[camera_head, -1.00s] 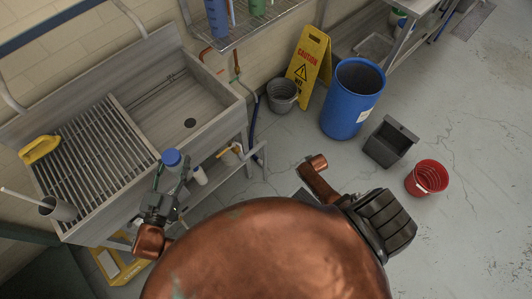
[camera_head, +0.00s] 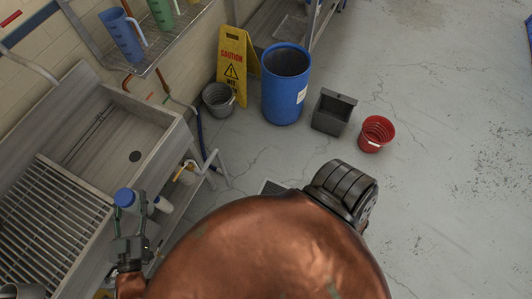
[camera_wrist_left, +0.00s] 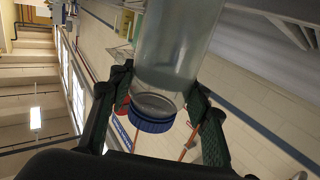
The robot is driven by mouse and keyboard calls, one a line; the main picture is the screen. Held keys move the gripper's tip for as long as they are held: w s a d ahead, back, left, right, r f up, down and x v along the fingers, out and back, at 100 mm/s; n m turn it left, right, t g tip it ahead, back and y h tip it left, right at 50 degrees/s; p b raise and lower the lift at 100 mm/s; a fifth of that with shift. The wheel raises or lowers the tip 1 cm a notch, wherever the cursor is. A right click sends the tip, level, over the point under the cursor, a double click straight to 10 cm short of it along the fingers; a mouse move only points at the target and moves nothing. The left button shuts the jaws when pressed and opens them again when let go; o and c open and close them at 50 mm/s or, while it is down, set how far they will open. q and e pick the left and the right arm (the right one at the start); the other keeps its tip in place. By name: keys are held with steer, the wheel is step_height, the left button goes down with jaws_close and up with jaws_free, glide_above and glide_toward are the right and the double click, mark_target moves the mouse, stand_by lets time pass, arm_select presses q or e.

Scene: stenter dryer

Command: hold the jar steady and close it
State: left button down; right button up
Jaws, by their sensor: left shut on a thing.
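The jar (camera_wrist_left: 175,55) is a clear, pale container with a blue lid (camera_wrist_left: 150,115) at its mouth. I cannot tell how tight the lid is. The jar stands between the two fingers of my left gripper (camera_wrist_left: 160,105), which is shut on it. In the head view the blue lid (camera_head: 126,197) shows just above my left gripper (camera_head: 131,218), near the sink's front edge, with most of the jar's body hidden. My right gripper is not in view; only a dark joint of my right arm shows.
The grey sink (camera_head: 135,110) with a slatted drainboard (camera_head: 45,225) is at left. A white bottle (camera_head: 163,204) is near the jar. A blue barrel (camera_head: 285,95), yellow caution sign (camera_head: 233,55), grey bin (camera_head: 333,112) and red bucket (camera_head: 375,135) stand on the floor. The floor at right is clear.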

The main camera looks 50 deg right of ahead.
arm_select(q)
steer(key=shift+r, duration=0.2)
steer(key=shift+a+r, duration=0.15)
steer(key=s+a+r+n+t+y, duration=0.1)
steer(key=a+r+n+t+y, duration=0.1)
steer(key=a+n+y, duration=0.2)
steer(key=s+a+r+n+t+y, duration=0.1)
steer(key=a+r+n+t+y, duration=0.1)
steer(key=a+n+y, duration=0.2)
steer(key=a+y, duration=0.3)
steer(key=a, duration=0.4)
steer(key=shift+s+a+y, duration=0.15)
steer(key=shift+a+y, duration=0.05)
steer(key=shift+y, duration=0.1)
